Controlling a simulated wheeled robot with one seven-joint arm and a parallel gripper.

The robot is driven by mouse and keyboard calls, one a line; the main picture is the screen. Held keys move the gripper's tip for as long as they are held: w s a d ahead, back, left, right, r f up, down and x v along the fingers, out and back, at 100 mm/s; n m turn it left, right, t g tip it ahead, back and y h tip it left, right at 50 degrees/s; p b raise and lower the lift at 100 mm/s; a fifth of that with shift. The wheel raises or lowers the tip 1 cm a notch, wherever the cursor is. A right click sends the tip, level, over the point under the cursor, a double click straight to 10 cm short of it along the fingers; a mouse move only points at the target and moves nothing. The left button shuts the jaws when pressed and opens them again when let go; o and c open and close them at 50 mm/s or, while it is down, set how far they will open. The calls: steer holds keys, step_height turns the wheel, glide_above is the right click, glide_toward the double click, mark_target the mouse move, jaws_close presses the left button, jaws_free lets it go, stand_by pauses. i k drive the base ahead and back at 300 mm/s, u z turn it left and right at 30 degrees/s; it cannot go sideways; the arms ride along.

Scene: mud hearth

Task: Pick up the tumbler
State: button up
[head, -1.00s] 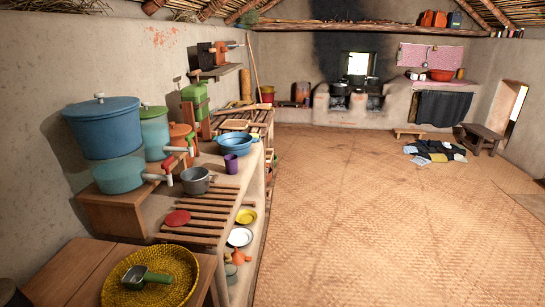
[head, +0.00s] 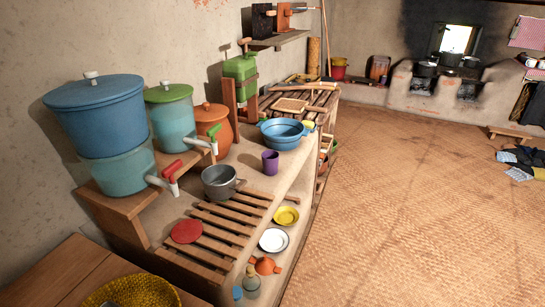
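The tumbler (head: 271,162) is a small purple cup. It stands upright on the mud counter (head: 253,182), in front of the blue basin (head: 283,133) and to the right of the grey pot (head: 220,181). Nothing hides it from the head view. My gripper does not show in this view.
Large blue (head: 98,115) and green-lidded (head: 170,116) water containers with taps stand on a wooden stand at left. A slatted rack (head: 225,222) lies before the pot, with a red disc (head: 187,232). Plates sit on a lower shelf.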

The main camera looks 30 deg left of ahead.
mark_target(270, 163)
steer(key=u, duration=0.3)
steer(key=i, duration=1.45)
steer(key=u, duration=0.4)
